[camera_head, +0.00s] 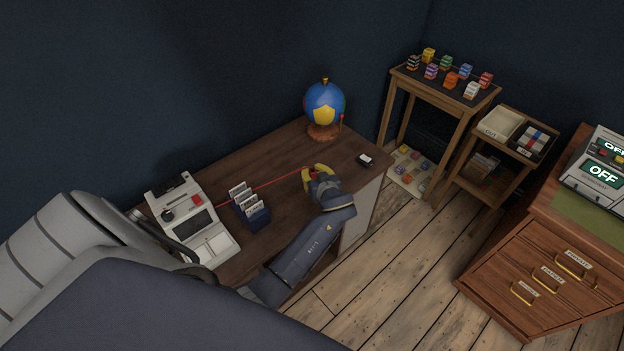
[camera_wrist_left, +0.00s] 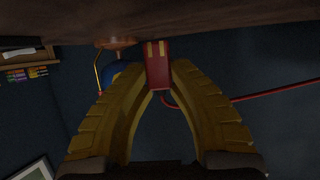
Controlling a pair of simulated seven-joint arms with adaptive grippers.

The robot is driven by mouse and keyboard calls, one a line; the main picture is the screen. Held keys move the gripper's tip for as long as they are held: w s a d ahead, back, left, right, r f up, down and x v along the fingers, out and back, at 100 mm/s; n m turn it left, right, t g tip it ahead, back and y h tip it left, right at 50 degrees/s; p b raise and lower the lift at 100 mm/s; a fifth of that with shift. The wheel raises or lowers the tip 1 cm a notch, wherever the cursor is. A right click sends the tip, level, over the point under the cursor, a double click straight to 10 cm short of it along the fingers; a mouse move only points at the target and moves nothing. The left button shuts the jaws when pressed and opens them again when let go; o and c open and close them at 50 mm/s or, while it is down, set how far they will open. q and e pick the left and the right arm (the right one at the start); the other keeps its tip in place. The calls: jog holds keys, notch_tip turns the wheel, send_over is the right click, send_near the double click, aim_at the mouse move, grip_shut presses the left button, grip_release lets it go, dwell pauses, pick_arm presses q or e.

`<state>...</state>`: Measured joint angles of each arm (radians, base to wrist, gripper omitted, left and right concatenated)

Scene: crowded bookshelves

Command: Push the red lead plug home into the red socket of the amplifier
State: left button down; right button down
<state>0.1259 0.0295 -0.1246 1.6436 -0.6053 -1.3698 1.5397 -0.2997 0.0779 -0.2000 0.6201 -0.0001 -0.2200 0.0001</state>
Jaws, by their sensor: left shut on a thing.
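My left gripper (camera_head: 318,172) has yellow fingers and is over the desk, right of the card rack. In the left wrist view its fingertips (camera_wrist_left: 158,72) are shut on a red plug (camera_wrist_left: 157,62) with two pale yellow marks. The plug is close to the brown desk surface at the top of that view. A red lead (camera_head: 265,184) runs from the gripper left past the rack towards a white machine; its far end is unclear. No red socket can be made out. I cannot tell which device is the amplifier. My right gripper is not in view.
The white machine (camera_head: 190,218) and card rack (camera_head: 251,206) stand left on the desk (camera_head: 275,155). A blue globe (camera_head: 324,103) stands at the back, a small black-and-white item (camera_head: 365,160) to the right. A device marked OFF (camera_head: 600,170) sits on a drawer cabinet (camera_head: 545,265).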

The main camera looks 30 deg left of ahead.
pick_arm(q)
jog(key=shift+f, duration=1.9)
jog(key=shift+f, duration=0.1)
jog(key=c, duration=1.3)
grip_release()
